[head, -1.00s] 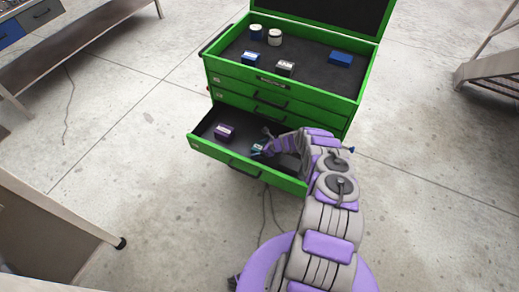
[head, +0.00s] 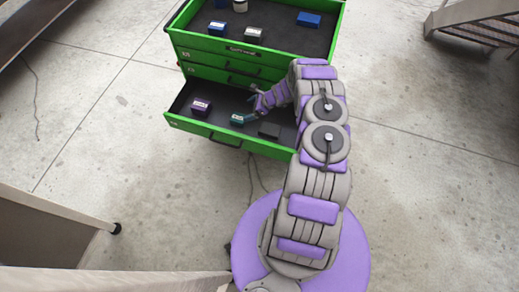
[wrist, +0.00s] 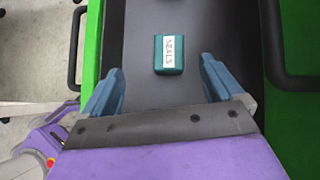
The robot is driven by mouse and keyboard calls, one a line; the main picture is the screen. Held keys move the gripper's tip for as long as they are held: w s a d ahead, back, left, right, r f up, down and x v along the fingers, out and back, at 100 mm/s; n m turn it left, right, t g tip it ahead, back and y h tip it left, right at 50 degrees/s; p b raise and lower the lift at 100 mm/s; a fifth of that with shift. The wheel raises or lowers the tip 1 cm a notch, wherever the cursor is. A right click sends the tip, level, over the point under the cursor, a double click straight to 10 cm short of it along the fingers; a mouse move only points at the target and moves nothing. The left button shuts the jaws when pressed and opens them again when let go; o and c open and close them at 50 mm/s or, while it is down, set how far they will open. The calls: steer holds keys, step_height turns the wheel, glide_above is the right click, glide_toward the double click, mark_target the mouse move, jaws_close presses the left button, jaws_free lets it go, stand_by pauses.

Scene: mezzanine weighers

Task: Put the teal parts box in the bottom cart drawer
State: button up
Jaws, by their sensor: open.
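The teal parts box (head: 238,119) lies on the dark floor of the open bottom drawer (head: 207,131) of the green cart. In the wrist view the teal box (wrist: 169,63) has a white label reading SEALS and sits beyond and between my fingertips, touching neither. My gripper (wrist: 165,85) is open and empty, with its blue fingers spread. In the head view my gripper (head: 256,105) is just above and right of the box, over the drawer.
The cart's top tray (head: 275,35) holds several boxes and a jar. Steps (head: 476,20) stand at the right. A table (head: 60,220) is at the lower left.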

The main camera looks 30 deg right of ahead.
steer(key=s+a+r+n+g, duration=0.2)
steer(key=s+a+r+n, duration=0.3)
steer(key=r, duration=0.6)
steer(key=s+a+r+n+g+h, duration=0.1)
steer(key=s+a+r+n+g, duration=0.15)
steer(key=a+r+n, duration=0.65)
steer(key=s+a+r+n+g, duration=0.1)
steer(key=s+a+r, duration=0.35)
steer(key=r, duration=0.95)
steer(key=s+a+r+n+g+h, duration=0.1)
steer(key=s+a+r+n, duration=0.2)
steer(key=s+r, duration=0.35)
steer(key=s+a+r+n+g+h, duration=0.1)
steer(key=s+a+r+n, duration=0.2)
steer(key=s, duration=0.7)
steer(key=s+r+n+h, duration=0.1)
steer(key=s+n, duration=0.1)
steer(key=s, duration=0.5)
steer(key=s+d+r+n+h, duration=0.1)
steer(key=s+n, duration=0.2)
steer(key=s, duration=0.5)
steer(key=shift+s+r+h, duration=0.15)
steer(key=shift+h, duration=0.25)
steer(key=shift+d+g, duration=0.1)
steer(key=shift+g, duration=0.15)
